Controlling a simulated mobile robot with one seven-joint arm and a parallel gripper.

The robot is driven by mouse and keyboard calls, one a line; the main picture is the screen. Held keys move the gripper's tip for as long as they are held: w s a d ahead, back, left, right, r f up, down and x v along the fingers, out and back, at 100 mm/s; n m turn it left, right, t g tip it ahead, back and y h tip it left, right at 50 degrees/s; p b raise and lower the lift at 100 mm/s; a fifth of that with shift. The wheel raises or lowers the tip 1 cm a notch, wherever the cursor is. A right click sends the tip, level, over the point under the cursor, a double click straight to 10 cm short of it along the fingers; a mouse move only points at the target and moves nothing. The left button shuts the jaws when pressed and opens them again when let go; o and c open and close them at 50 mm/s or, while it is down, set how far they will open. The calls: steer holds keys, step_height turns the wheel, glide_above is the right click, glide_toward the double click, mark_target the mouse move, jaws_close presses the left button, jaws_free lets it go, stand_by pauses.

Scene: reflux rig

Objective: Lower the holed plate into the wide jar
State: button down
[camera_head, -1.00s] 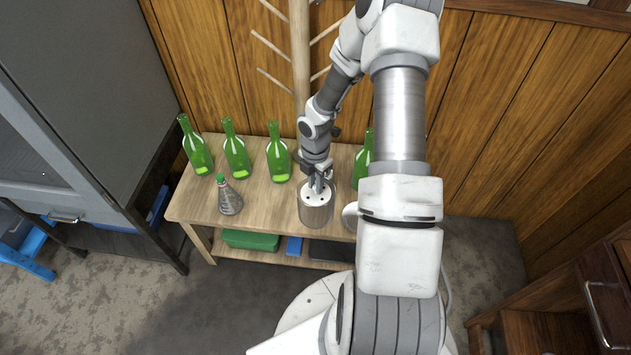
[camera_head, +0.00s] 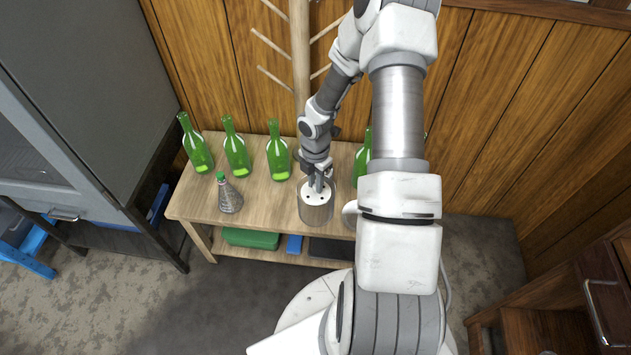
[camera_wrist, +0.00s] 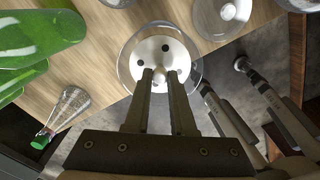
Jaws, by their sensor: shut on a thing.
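The holed plate (camera_head: 314,195) is a white disc with several dark holes and a small central knob. It also shows in the wrist view (camera_wrist: 155,52). The wide jar (camera_head: 317,215) is clear glass and stands upright near the front edge of the bench. Its rim shows around the plate in the wrist view (camera_wrist: 122,62). My gripper (camera_head: 318,184) is over the jar, shut on the plate's knob, with the fingertips on either side of it in the wrist view (camera_wrist: 168,75). The plate appears within the jar's mouth; its exact depth is hard to tell.
Several green bottles (camera_head: 236,157) stand along the bench's back. A flask with a green cap (camera_head: 229,195) stands left of the jar. A wooden post with pegs (camera_head: 300,60) rises behind. Another glass vessel (camera_wrist: 222,15) is close to the jar's right. Bare bench (camera_head: 260,200) lies between flask and jar.

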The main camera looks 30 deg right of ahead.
mark_target(316, 196)
steer(key=shift+f+b, duration=1.65)
steer(key=shift+f, duration=1.15)
steer(key=shift+f, duration=0.1)
steer(key=shift+f+b, duration=0.3)
steer(key=shift+f, duration=0.15)
steer(key=c, duration=0.7)
jaws_free()
